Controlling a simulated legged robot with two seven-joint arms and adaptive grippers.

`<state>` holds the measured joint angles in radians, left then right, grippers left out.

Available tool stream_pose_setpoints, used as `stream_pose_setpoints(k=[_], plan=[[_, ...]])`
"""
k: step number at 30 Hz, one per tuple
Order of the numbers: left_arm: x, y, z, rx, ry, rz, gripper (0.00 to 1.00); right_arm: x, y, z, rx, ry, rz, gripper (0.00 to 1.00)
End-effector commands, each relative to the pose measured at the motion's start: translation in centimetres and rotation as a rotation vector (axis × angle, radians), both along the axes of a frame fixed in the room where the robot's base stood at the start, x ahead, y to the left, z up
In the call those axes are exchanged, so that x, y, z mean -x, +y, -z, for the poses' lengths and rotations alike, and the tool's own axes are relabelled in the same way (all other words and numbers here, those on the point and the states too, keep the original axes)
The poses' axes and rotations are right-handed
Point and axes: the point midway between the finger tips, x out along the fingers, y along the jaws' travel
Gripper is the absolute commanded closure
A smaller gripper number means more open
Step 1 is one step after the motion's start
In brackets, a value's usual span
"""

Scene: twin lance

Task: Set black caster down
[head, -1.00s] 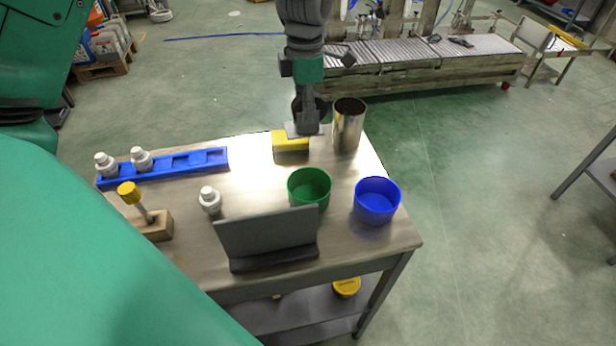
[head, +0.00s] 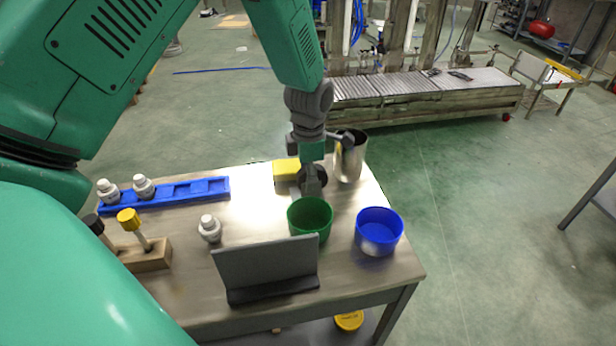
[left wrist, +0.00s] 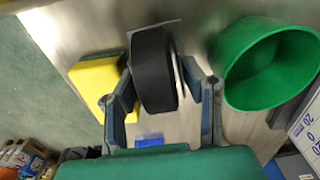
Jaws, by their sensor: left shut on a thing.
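My left gripper (head: 312,166) comes down over the table and is shut on the black caster (head: 312,182). In the left wrist view the caster (left wrist: 152,72) is a thick black wheel with a light metal side, held between the two fingers (left wrist: 168,88). It is just right of the yellow block (head: 286,168) and behind the green bowl (head: 310,218) in the head view. I cannot tell whether the caster touches the tabletop. My right gripper is not in view.
A metal cylinder (head: 351,158) stands close behind on the right. A blue bowl (head: 379,232), a grey angled stand (head: 267,268), a white fitting (head: 210,229), a blue rack (head: 175,192) and a wooden block with a yellow-topped peg (head: 148,258) share the table (head: 240,205).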

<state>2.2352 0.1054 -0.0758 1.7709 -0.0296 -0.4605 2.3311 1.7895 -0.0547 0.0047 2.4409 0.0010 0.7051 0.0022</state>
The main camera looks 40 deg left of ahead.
Motion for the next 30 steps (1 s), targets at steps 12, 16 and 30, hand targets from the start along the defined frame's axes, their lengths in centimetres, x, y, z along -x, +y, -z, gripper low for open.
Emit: stream_pose_setpoints(k=[12, 16, 30], plan=[[0.1, 0.3, 0.4, 0.004, 0.002, -0.001, 0.43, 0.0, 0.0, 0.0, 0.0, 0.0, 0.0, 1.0], [0.1, 0.3, 0.4, 0.003, 0.003, -0.001, 0.43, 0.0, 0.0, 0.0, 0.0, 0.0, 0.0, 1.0], [-0.1, 0.3, -5.8, 0.001, -0.003, -0.001, 0.43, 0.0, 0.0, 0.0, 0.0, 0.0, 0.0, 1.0]])
